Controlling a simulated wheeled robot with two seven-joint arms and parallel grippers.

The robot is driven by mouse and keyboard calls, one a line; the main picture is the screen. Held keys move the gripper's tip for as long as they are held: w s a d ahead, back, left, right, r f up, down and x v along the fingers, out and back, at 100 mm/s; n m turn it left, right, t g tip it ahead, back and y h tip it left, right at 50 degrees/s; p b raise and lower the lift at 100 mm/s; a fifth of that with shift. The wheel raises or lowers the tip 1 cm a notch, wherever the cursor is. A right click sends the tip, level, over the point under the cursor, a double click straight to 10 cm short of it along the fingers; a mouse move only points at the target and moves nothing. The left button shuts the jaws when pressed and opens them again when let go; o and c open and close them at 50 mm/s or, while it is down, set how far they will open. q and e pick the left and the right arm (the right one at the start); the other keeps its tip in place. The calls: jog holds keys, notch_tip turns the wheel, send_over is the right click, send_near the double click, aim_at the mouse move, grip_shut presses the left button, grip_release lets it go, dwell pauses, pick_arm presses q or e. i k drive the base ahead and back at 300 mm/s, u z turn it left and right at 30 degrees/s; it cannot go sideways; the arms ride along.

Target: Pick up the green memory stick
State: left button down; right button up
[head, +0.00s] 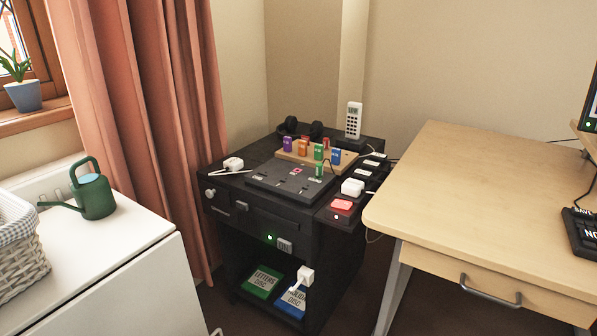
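Small coloured sticks stand upright around a wooden block (296,157) on the black bureau (235,180) in the corner. One green stick (318,152) stands in the block between an orange stick (303,147) and a blue stick (336,156). A second green piece (320,169) stands just in front, at the edge of the dark slotted board (285,181). It is too small to tell which green piece is the memory stick. A purple stick (287,143) and a red stick (325,142) are also there. Neither of my grippers is in view.
A white phone (353,120) and black headphones (290,127) stand behind the block. A white plug (353,187) and red-topped box (342,205) sit at the right. A wooden desk (470,190) stands right; a white cabinet (100,250) with a green watering can (95,195) stands left.

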aim_at(318, 148)
jog(key=z, duration=1.9)
jog(key=i, duration=0.85)
jog(key=u, duration=1.8)
